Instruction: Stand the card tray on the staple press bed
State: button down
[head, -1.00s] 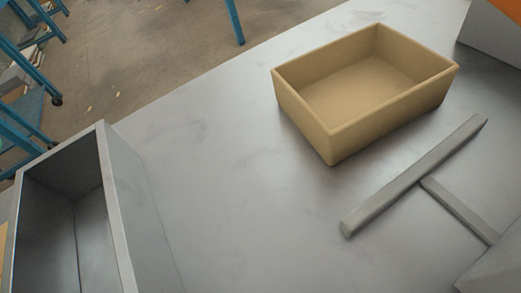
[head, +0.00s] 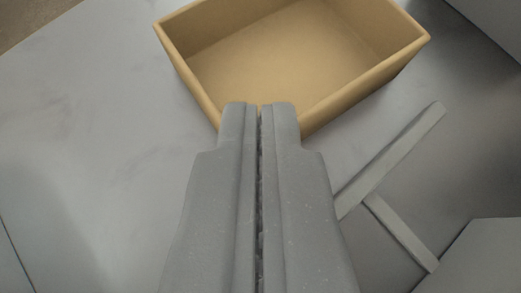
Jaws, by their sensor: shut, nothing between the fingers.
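The tan open box (head: 275,55), which looks like the card tray, stands upright and empty at the top of the head view. It rests on a smooth grey metal surface (head: 110,130), which may be the staple press bed; I cannot tell for sure. My gripper (head: 260,106) is in the lower middle with its two grey fingers shut together and nothing between them. The fingertips overlap the box's near rim in the picture and hide part of its near wall. I cannot tell whether they touch it.
A grey T-shaped bar (head: 400,153) lies on the surface right of my gripper. A grey block (head: 485,262) is at the lower right, and another grey body (head: 492,22) at the upper right. The surface to the left is clear.

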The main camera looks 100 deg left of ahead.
jog(key=shift+d+f+b, duration=0.2)
jog(key=shift+f+b, duration=0.4)
jog(key=shift+f, duration=0.15)
jog(key=shift+s+f, duration=0.1)
jog(key=shift+f, duration=0.05)
jog(key=d, duration=0.1)
jog(key=d+b, duration=0.1)
jog(key=d, duration=0.1)
jog(key=shift+w+d+f, duration=0.2)
jog(key=shift+w, duration=0.05)
jog(key=shift+r, duration=0.25)
jog(key=shift+r+b, duration=0.6)
jog(key=shift+r, duration=0.1)
jog(key=shift+b, duration=0.45)
